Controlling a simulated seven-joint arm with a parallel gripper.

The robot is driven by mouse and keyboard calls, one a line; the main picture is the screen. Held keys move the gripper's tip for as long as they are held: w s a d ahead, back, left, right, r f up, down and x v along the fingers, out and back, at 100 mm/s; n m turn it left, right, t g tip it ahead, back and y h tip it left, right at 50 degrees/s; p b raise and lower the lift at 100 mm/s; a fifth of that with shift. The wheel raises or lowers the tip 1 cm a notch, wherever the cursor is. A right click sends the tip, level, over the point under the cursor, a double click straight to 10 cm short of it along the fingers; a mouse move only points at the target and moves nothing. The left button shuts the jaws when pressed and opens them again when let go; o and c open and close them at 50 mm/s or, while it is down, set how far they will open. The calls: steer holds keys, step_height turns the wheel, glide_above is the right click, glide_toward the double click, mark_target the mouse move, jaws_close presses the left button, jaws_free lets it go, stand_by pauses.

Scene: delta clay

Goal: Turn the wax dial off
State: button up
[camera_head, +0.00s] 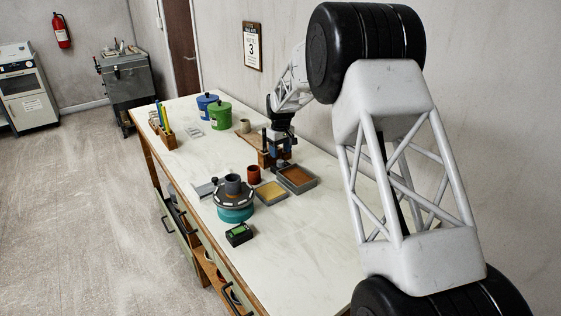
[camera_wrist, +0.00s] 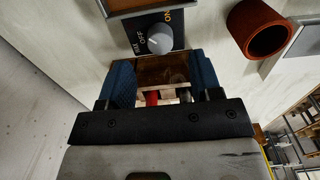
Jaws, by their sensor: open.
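The wax dial is a round grey knob (camera_wrist: 159,40) on a dark panel, seen in the wrist view at the top middle. The panel is lettered "OFF" on the left and "ON" in orange at the upper right. I cannot tell clearly where the knob points. In the head view the knob (camera_head: 281,163) is small, beside the brown-filled tray. My gripper (camera_wrist: 158,62) is open and empty, its two blue-padded fingers apart just short of the knob, which lies in line with the gap. In the head view my gripper (camera_head: 275,152) is low over the bench.
A grey-rimmed tray with brown filling (camera_head: 315,183) adjoins the dial. A terracotta cup (camera_head: 254,175) stands left of it. A teal turntable (camera_head: 235,213) with a grey cup on top, a yellow tray (camera_head: 271,191) and a small green-screen device (camera_head: 239,234) stand nearer. The front bench is clear.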

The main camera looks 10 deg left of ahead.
mark_target(280, 160)
steer(key=shift+f, duration=2.5)
steer(key=c, duration=0.9)
steer(key=shift+c, duration=0.2)
steer(key=shift+n, duration=2.2)
